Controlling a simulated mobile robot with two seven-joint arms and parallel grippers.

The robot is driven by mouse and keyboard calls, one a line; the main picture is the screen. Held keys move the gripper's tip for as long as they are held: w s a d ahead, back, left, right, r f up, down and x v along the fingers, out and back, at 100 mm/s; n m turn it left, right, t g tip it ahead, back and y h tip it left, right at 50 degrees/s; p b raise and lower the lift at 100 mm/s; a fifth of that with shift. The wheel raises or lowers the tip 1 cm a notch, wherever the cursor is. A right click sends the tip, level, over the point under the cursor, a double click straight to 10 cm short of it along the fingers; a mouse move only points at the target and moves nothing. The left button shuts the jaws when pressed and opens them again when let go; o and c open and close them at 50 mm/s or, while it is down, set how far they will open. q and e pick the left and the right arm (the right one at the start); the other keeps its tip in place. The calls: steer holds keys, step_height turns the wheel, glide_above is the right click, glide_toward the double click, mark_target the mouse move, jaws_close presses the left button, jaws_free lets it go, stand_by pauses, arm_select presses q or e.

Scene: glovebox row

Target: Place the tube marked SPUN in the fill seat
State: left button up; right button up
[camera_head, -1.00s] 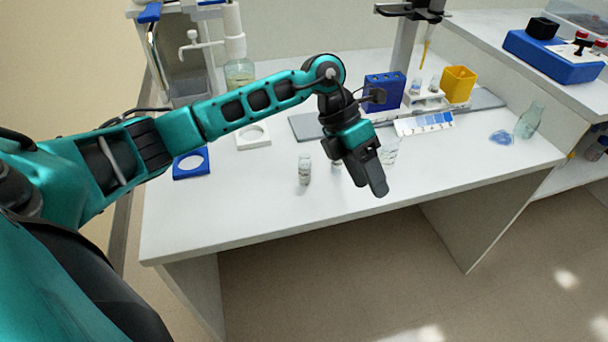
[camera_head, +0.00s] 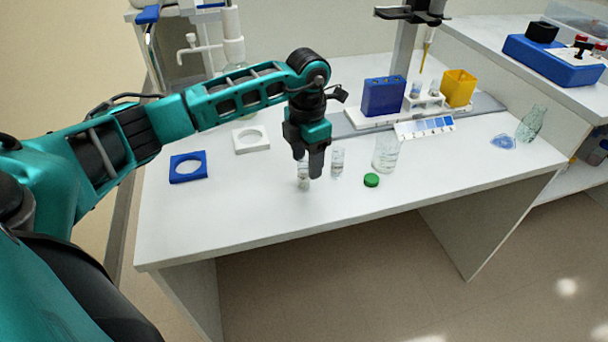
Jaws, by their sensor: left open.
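Two small clear vials stand upright on the white table. The left vial (camera_head: 303,184) is partly hidden behind my left gripper, and the right vial (camera_head: 337,168) stands just to its right. No marking is legible on either, so I cannot tell which is SPUN. My left gripper (camera_head: 309,171) points down at the left vial, fingers open; I cannot tell whether they are around it or in front of it. A small white rack (camera_head: 428,103) stands at the back under a pipette tip (camera_head: 425,52). I cannot tell which thing is the fill seat. My right gripper is not in view.
A beaker (camera_head: 386,155) and a green cap (camera_head: 371,180) are right of the vials. A blue holed plate (camera_head: 176,178) and a white holed plate (camera_head: 239,149) lie left. A blue box (camera_head: 383,97) and a yellow box (camera_head: 459,87) stand behind. The table's front is clear.

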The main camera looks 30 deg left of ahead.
mark_target(304, 174)
arm_select(q)
steer(key=f, duration=0.4)
steer(key=shift+s+a+f, duration=0.1)
steer(key=shift+s+f, duration=0.15)
steer(key=shift+s, duration=0.1)
jaws_close()
